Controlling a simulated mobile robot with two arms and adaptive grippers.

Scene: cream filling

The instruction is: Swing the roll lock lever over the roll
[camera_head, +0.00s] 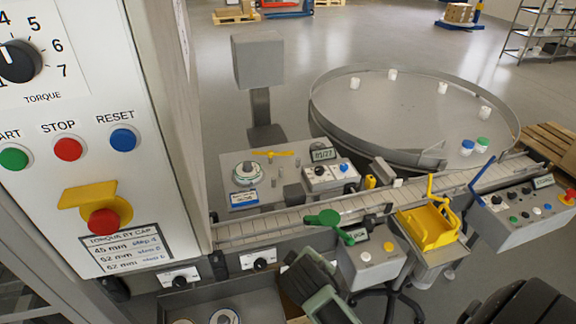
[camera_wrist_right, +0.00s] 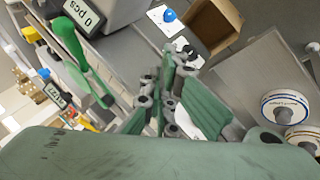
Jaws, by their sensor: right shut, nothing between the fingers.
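A yellow lever (camera_head: 272,153) lies nearly level on the grey machine plate behind the conveyor. A white round roll-like part (camera_head: 246,171) sits just left of and in front of it, with the lever beside it. A green lever (camera_head: 325,217) stands on the small counter box in front of the conveyor; it also shows in the right wrist view (camera_wrist_right: 75,50). No lever is labelled as the roll lock. My right gripper (camera_head: 300,270) is shut and empty, in front of the conveyor and below-left of the green lever; its green fingers show in the wrist view (camera_wrist_right: 183,97). My left gripper is out of view.
A yellow bin (camera_head: 428,228) stands right of the counter box. White rolls (camera_wrist_right: 286,108) lie in a tray near my right gripper. The conveyor (camera_head: 290,222) runs across the middle to a round table (camera_head: 400,110). A control cabinet (camera_head: 90,190) blocks the left side.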

